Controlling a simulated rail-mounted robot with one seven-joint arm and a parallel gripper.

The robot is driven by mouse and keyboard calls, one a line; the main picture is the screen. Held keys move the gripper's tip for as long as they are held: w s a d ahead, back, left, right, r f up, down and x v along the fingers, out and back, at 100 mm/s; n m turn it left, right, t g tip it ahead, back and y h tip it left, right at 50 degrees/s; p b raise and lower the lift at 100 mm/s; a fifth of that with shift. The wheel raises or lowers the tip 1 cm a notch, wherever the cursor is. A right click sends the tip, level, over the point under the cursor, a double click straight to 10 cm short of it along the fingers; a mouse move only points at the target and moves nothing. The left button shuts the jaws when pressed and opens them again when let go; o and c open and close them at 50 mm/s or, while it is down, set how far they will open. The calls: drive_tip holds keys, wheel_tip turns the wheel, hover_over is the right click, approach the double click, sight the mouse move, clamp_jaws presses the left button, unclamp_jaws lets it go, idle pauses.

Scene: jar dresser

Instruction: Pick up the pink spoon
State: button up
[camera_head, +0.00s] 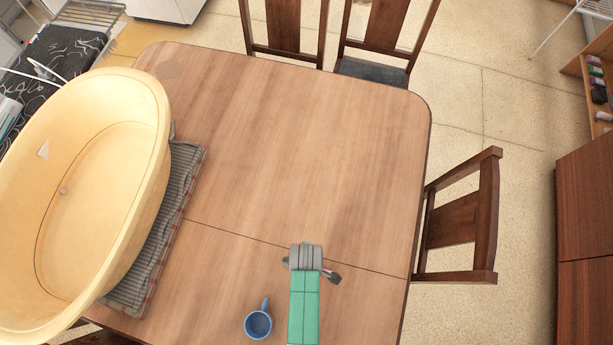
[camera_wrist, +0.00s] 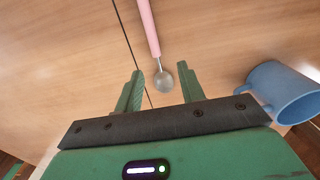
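The pink spoon (camera_wrist: 149,28) lies on the wooden table in the wrist view. Its pink handle points to the top of the picture and its round metal bowl (camera_wrist: 163,81) is toward me. My gripper (camera_wrist: 160,68) is open, with one green finger on each side of the bowl and a gap on both sides. The fingers do not touch the spoon; their height above the table is hard to tell. In the head view I cannot make out the spoon, and my green and grey arm covers that part of the table.
A blue mug (camera_head: 258,324) stands left of my arm in the head view; it shows at right in the wrist view (camera_wrist: 288,94). A large yellow tub (camera_head: 140,112) rests on a grey striped cloth (camera_head: 181,180) at left. The table's (camera_head: 290,140) middle and far part is clear. Chairs (camera_head: 460,220) surround it.

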wheel_tip(320, 180, down, 5)
drive_tip(key=shift+w+f+b, duration=0.15)
drive_tip(key=shift+f+b, duration=0.05)
drive_tip(key=shift+b, duration=0.3)
drive_tip(key=shift+c, duration=0.5)
clamp_jaws()
